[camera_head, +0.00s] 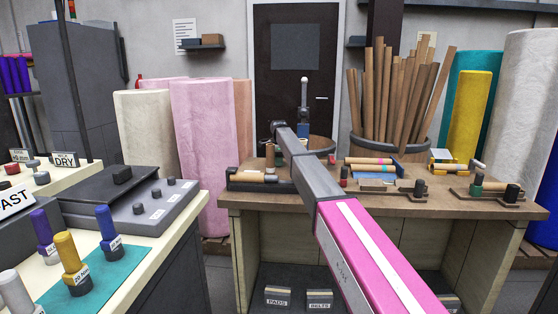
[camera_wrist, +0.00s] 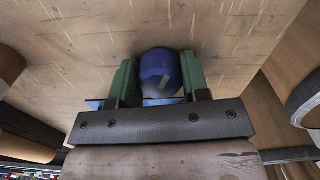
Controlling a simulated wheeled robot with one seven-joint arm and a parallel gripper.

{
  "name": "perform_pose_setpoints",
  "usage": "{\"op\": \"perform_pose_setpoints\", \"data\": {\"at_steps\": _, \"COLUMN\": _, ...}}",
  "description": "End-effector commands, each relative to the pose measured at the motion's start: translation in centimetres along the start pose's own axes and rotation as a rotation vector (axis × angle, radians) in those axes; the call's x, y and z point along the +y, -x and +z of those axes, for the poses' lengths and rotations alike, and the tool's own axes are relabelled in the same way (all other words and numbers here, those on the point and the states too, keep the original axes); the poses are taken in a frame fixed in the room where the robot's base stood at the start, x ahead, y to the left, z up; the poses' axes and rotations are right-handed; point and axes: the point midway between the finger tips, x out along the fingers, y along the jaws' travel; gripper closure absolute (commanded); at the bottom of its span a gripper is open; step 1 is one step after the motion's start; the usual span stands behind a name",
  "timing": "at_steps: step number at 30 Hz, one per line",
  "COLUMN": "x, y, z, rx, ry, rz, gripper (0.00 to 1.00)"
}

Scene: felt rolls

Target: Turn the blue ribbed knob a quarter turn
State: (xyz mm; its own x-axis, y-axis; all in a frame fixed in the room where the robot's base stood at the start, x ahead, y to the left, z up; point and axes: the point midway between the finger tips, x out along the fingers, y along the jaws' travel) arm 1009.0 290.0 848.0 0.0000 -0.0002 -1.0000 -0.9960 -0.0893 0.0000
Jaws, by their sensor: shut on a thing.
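The blue knob (camera_wrist: 158,70) shows in the wrist view, rounded and dark blue, with a pale mark on its near lower side. Its ribs are too dark to make out. My gripper (camera_wrist: 160,84) has its green fingers on the knob's left and right sides, shut on it. A wooden surface lies behind the knob. In the head view my arm reaches over the wooden workbench (camera_head: 392,201), and its far end hides most of my gripper and the knob. I cannot tell how far the knob is turned.
A tub of wooden rods (camera_head: 392,100) stands at the back of the bench. Small fixtures with rolls (camera_head: 262,178) lie left and right of my arm. A pale side table with a teal mat (camera_head: 112,272) stands at left. Large felt rolls (camera_head: 203,150) stand behind.

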Motion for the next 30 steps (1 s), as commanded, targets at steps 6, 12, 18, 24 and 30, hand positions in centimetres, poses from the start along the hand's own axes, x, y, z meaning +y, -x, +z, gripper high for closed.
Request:
{"op": "perform_pose_setpoints", "data": {"at_steps": 6, "x": 0.01, "y": -0.05, "z": 0.00, "rx": 0.000, "ry": -0.238, "rz": 0.000, "gripper": 0.91}}
{"op": "perform_pose_setpoints", "data": {"at_steps": 12, "x": 0.01, "y": -0.08, "z": 0.00, "rx": 0.000, "ry": -0.364, "rz": 0.000, "gripper": 0.91}}
{"op": "perform_pose_setpoints", "data": {"at_steps": 18, "x": 0.01, "y": -0.09, "z": 0.00, "rx": 0.000, "ry": -0.371, "rz": 0.000, "gripper": 0.91}}
{"op": "perform_pose_setpoints", "data": {"at_steps": 24, "x": 0.01, "y": -0.11, "z": 0.00, "rx": 0.000, "ry": -0.421, "rz": 0.000, "gripper": 0.91}}
{"op": "perform_pose_setpoints", "data": {"at_steps": 30, "x": 0.02, "y": -0.15, "z": -0.01, "rx": 0.000, "ry": -0.639, "rz": 0.000, "gripper": 0.91}}
